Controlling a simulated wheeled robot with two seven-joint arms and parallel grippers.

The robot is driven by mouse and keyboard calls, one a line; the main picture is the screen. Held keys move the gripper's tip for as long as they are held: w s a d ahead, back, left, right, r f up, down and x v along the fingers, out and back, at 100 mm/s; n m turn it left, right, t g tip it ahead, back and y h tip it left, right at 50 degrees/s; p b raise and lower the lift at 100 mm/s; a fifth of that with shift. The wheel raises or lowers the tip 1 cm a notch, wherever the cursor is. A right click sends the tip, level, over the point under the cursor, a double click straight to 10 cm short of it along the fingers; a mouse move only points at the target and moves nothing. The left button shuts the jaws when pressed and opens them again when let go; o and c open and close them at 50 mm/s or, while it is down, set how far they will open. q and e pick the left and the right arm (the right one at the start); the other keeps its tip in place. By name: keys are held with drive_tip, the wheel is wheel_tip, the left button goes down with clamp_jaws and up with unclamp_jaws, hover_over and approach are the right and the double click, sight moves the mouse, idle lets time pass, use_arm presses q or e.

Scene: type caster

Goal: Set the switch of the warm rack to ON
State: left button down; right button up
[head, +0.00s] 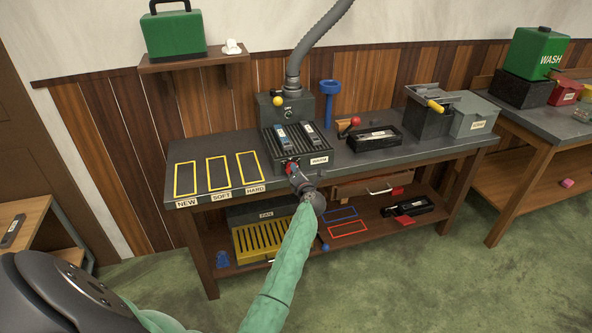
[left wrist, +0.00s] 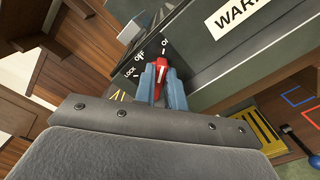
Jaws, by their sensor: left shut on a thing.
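The warm rack (head: 270,150) is a black ribbed unit on the bench with a "WARM" label on its front and dark blocks in its slots. Its switch is a red knob (left wrist: 162,77) with a white mark, on the dark front panel near the words LOCK and OFF. A third label beyond OFF is partly legible, and the white mark points roughly toward it. My left gripper (head: 291,167) is at the rack's front face; in the left wrist view its blue-grey fingers (left wrist: 162,84) are shut on the red knob. My right gripper is out of view.
Yellow-outlined areas (head: 218,173) lie left of the rack. A black tray (head: 375,138) and a grey bin (head: 428,120) stand to its right, and a box with a duct (head: 286,106) stands behind. The lower shelf holds a yellow slatted rack (head: 262,240).

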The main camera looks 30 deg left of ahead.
use_arm(q)
drive_tip(key=shift+d+f, duration=0.1)
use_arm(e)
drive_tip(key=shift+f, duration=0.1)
use_arm(q)
drive_tip(key=c, duration=1.5)
unclamp_jaws()
drive_tip(key=shift+o, duration=0.2)
drive_tip(key=b+v, duration=0.1)
drive_tip(key=v, duration=0.7)
drive_tip(key=shift+b, duration=0.3)
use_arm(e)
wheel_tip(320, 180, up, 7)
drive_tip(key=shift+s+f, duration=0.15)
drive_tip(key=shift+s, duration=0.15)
